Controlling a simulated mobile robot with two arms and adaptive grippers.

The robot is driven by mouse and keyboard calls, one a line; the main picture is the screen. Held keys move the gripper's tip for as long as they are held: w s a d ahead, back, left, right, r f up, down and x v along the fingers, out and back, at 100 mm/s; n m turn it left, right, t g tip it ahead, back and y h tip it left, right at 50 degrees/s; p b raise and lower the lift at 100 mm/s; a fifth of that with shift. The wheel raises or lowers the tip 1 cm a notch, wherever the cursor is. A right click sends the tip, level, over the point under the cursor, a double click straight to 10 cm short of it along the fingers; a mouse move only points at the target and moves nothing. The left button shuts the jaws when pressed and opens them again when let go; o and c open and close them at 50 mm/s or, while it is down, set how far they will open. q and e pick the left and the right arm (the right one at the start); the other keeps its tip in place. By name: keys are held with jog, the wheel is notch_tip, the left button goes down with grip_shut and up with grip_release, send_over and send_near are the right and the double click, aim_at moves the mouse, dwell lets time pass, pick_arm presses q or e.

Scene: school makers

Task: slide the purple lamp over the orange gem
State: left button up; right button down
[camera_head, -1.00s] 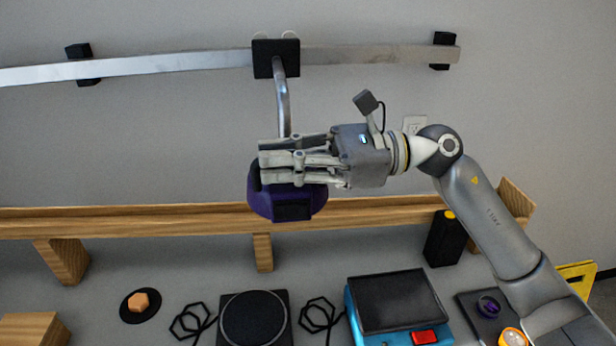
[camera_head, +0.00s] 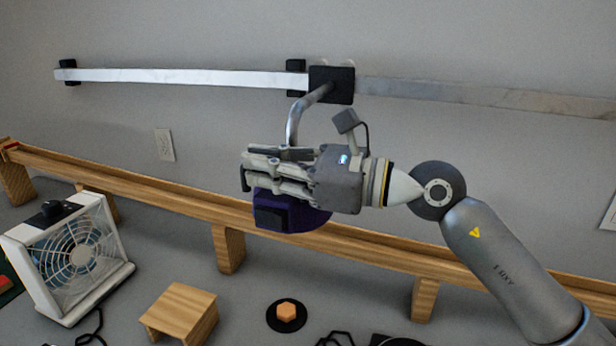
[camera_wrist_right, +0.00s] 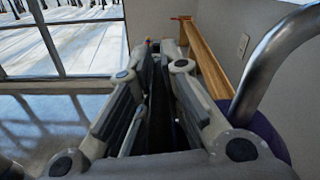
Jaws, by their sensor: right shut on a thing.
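The purple lamp (camera_head: 312,219) hangs on a bent metal arm (camera_head: 296,118) from a black carriage (camera_head: 332,85) on the wall rail (camera_head: 180,78). The lamp's dark square face is turned toward the front. My right gripper (camera_head: 250,172) is shut on the lamp's upper part, and its fingers hide some of it. In the right wrist view the lamp's purple edge (camera_wrist_right: 262,132) shows beside the fingers. The orange gem (camera_head: 286,312) sits on a black disc (camera_head: 270,324) on the table, below the lamp in the picture. My left gripper is out of view.
A long wooden ledge (camera_head: 170,196) on legs runs behind the table objects. A wooden stand (camera_head: 180,308) and a white fan (camera_head: 80,255) are left of the gem. A black rail bracket (camera_head: 296,66) is just left of the carriage.

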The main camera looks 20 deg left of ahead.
jog(key=shift+a+r, duration=0.2)
jog(key=shift+a, duration=1.7)
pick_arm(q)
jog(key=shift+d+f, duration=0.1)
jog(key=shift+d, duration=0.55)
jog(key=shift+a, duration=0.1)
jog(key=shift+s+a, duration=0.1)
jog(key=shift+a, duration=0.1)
pick_arm(e)
jog(key=c, duration=1.5)
grip_release()
jog(key=shift+r, duration=0.15)
